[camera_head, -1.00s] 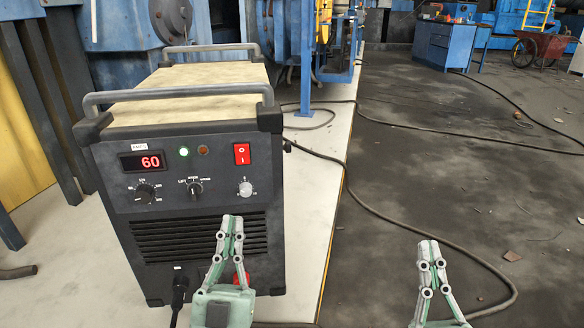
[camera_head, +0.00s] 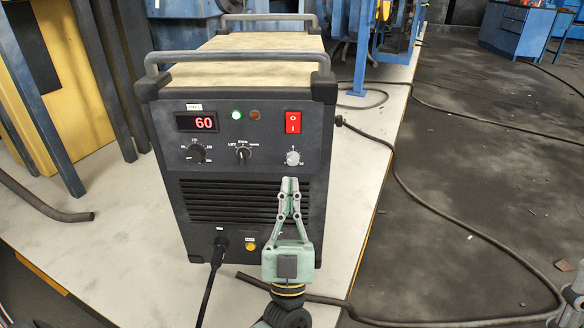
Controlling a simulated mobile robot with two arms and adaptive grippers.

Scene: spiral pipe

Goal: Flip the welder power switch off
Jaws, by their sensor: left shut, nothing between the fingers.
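The welder (camera_head: 250,165) is a dark box with a pale top, standing upright near the middle. Its red power switch (camera_head: 293,123), marked O and I, is on the upper right of the front panel. The display (camera_head: 197,122) reads 60 and a green light (camera_head: 236,115) is lit. My left gripper (camera_head: 289,184) is shut and empty, pointing up in front of the vents, below the switch and just under the small right knob (camera_head: 292,158). It covers part of the vents. A grey piece, perhaps of my right gripper, shows at the lower right edge; its fingers cannot be made out.
A black cable (camera_head: 207,288) hangs from the lower left of the panel. A hose (camera_head: 425,205) runs along the dark floor on the right. Handle bars (camera_head: 240,52) cross the welder's top. Blue machinery stands behind. The space before the switch is clear.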

